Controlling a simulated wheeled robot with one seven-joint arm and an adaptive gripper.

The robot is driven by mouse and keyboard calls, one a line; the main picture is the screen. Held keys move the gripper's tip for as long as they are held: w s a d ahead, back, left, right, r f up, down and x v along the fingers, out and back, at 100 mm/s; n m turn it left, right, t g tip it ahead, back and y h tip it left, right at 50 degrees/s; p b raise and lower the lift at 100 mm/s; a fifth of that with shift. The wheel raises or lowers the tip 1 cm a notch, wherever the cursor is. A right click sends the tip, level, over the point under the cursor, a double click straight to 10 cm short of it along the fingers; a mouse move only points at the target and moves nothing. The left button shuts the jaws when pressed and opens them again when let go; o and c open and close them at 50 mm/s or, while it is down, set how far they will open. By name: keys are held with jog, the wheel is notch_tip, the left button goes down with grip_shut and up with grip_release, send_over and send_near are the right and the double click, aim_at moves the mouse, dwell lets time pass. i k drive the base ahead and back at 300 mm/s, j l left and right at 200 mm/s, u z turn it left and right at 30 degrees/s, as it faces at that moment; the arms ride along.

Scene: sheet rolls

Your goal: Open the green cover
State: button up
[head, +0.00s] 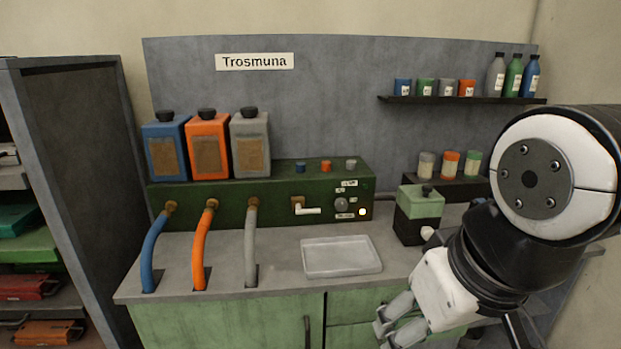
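A light green cover (421,203) sits on a small dark box (409,229) on the counter, right of centre. It has a dark knob on top and looks closed. A small white part sticks out at the box's lower right, next to my arm. My gripper (389,328) is at the lower right, in front of the counter and lower in the picture than the box. Its grey fingers look apart, with nothing seen between them. It is clear of the cover.
A shallow pale tray (308,271) lies on the counter (203,248) left of the box. A dark green machine (231,204) with three coloured tanks and hoses stands behind. Cups and bottles fill a wall shelf (454,100). A rack (85,145) stands at the left.

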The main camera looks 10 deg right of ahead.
aim_at(417, 201)
jog(key=z, duration=0.75)
jog(key=i+l, duration=0.95)
jog(key=i, duration=0.15)
